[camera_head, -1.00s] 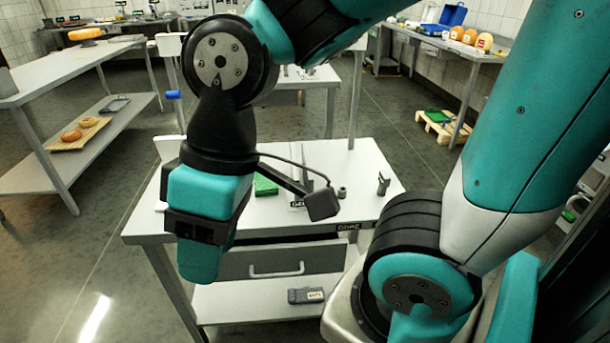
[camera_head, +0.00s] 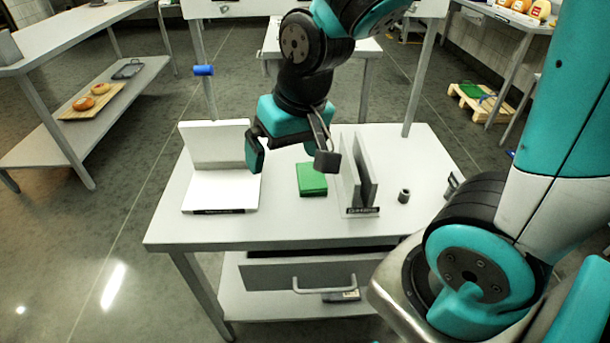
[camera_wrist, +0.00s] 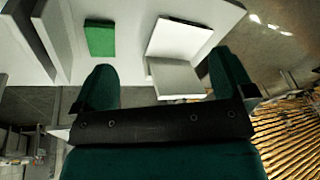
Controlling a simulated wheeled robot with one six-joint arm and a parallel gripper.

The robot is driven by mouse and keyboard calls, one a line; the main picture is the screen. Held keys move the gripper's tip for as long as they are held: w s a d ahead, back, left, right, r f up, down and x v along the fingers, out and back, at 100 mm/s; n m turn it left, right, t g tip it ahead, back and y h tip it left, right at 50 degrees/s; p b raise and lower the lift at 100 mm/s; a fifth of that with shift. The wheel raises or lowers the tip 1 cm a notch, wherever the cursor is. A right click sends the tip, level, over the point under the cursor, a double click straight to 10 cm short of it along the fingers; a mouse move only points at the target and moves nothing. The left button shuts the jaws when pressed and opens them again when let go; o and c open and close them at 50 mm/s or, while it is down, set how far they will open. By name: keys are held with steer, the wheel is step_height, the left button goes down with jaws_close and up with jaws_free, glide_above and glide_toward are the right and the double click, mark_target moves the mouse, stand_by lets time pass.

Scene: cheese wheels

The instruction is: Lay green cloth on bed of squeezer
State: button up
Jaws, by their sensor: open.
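The green cloth (camera_head: 312,179) lies as a flat, folded-looking rectangle on the white table; it also shows at the top left of the wrist view (camera_wrist: 100,40). A white L-shaped piece (camera_head: 222,190), with a flat bed and an upright back plate, stands left of the cloth and also shows in the wrist view (camera_wrist: 178,40). Two upright grey plates on a labelled base (camera_head: 360,211) stand right of the cloth. I cannot tell which is the squeezer.
The white table (camera_head: 280,232) has a drawer (camera_head: 300,275) at its front. A small grey cylinder (camera_head: 404,196) stands right of the plates. A shelf at the left holds a board with round orange things (camera_head: 91,97). The table's front strip is clear.

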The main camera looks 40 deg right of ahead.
steer(key=w+d+f+m+t+h, duration=0.1)
steer(key=w+d+f+m+h, duration=0.4)
steer(key=d, duration=0.6)
steer(key=y+b, duration=0.1)
glide_above(311, 175)
steer(key=s+a, duration=0.2)
steer(key=s, duration=0.1)
steer(key=f, duration=1)
steer(key=shift+w+d+f, duration=0.2)
steer(key=shift+d+f, duration=0.05)
steer(key=shift+f, duration=0.05)
steer(key=shift+w+x, duration=0.2)
steer(key=shift+x, duration=2.7)
steer(key=shift+d+r, duration=0.1)
steer(key=shift+r, duration=0.05)
steer(key=c, duration=1)
